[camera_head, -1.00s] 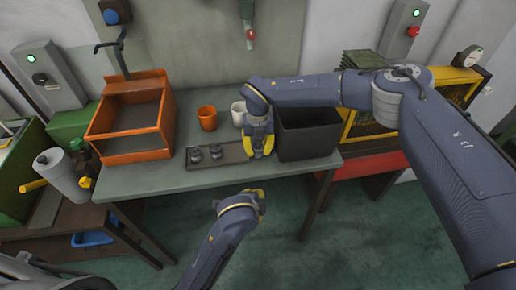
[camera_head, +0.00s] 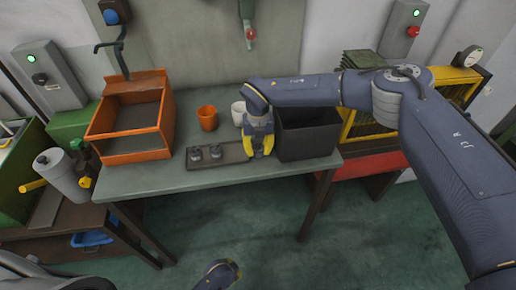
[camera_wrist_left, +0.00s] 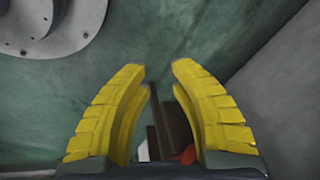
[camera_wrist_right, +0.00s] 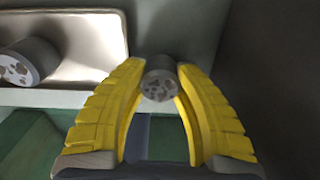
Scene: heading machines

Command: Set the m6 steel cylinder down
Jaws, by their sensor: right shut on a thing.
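I cannot tell whether the cylinder touches the tray. Several similar cylinders (camera_head: 206,153) stand in the tray to the left; one shows in the right wrist view (camera_wrist_right: 24,62). My left gripper (camera_wrist_left: 158,68) is open and empty, away from the table; its fingers are not clear in the head view.
A black bin (camera_head: 307,140) stands close right of my right gripper. An orange cup (camera_head: 207,118) and a white cup (camera_head: 238,112) stand behind the tray. An orange open-front bin (camera_head: 130,120) is at the table's left. The table's front strip (camera_head: 200,180) is clear.

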